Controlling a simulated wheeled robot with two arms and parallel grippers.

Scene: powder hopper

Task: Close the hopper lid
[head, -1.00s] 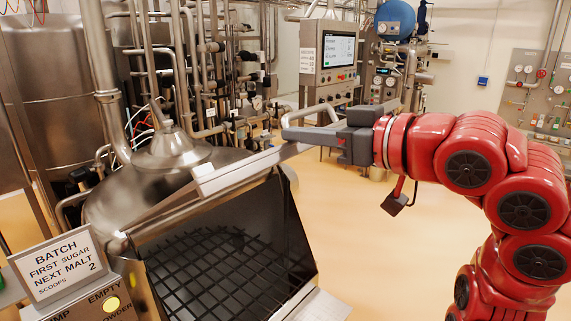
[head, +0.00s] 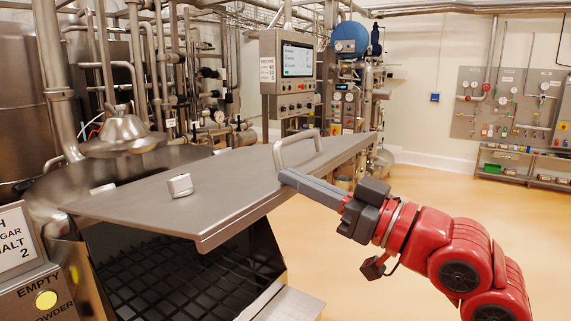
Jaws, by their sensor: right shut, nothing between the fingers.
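The hopper lid (head: 225,185) is a flat grey metal plate, tilted and partly open above the hopper (head: 265,255). A gap at the front shows the dark grid (head: 165,275) inside. A bar handle (head: 298,147) stands on the lid's upper face near its right end. My right gripper (head: 284,177) is shut and empty. Its fingertips are at the lid's top face, just below the handle; I cannot tell whether they touch. My left gripper is not in view.
A batch sign (head: 14,240) and a panel with a yellow light (head: 46,299) stand at the left of the hopper. A steel vessel with a domed top (head: 122,132) and pipes are behind. A control screen (head: 297,59) hangs at the back. The floor at the right is clear.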

